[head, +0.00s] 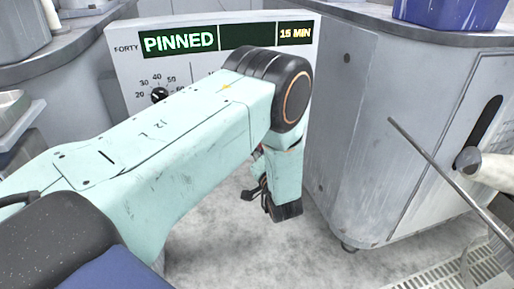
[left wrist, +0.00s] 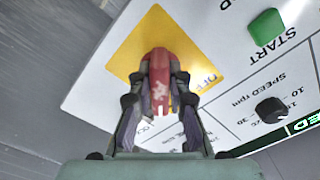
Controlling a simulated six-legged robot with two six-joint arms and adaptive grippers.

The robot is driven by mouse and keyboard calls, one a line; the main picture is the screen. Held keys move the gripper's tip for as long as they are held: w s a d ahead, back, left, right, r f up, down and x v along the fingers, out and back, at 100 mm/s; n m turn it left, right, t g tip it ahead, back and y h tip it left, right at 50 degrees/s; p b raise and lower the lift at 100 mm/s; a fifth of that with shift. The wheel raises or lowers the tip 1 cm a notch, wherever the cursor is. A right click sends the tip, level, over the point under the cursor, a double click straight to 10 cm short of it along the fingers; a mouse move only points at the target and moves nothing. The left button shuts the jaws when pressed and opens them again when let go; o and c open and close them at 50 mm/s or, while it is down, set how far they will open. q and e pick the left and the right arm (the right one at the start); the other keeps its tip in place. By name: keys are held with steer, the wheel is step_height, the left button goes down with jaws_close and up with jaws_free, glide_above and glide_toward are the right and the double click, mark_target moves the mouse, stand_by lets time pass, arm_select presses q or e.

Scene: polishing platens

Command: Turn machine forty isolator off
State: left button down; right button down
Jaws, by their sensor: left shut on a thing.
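The machine forty panel (head: 125,60) is marked "FORTY" and reads "PINNED" and "15 MIN" in the head view. In the left wrist view, a red isolator handle (left wrist: 159,66) stands on a yellow plate (left wrist: 190,45). The handle lies lengthwise up the picture, and part of an "OFF" label (left wrist: 209,79) shows to its right. My left gripper (left wrist: 161,76) is shut on the red handle, with a finger on each side. In the head view my left arm hides the isolator and much of the panel. My right gripper is not in view.
A green START button (left wrist: 267,35) and a black speed knob (left wrist: 271,110) are on the same panel. A grey cabinet (head: 350,130) stands close to the right of my left arm. A blue bin (head: 450,12) sits top right. A thin rod (head: 435,165) crosses the right side.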

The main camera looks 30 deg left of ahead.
arm_select(q)
steer(key=shift+n, duration=0.3)
steer(key=n+p, duration=0.1)
steer(key=n, duration=0.2)
steer(key=shift+p, duration=0.4)
steer(key=n, duration=0.2)
steer(key=n+p, duration=0.1)
steer(key=n, duration=0.1)
steer(key=shift+w+d+n, duration=0.15)
steer(key=shift+n, duration=0.15)
steer(key=n+p, duration=0.1)
steer(key=n, duration=0.3)
steer(key=shift+n+p, duration=0.3)
steer(key=shift+p, duration=0.1)
steer(key=n+p, duration=0.1)
steer(key=n, duration=0.3)
steer(key=shift+w+d+n, duration=0.1)
steer(key=shift+w+n, duration=0.05)
steer(key=shift+n, duration=0.55)
steer(key=c, duration=1.3)
jaws_free()
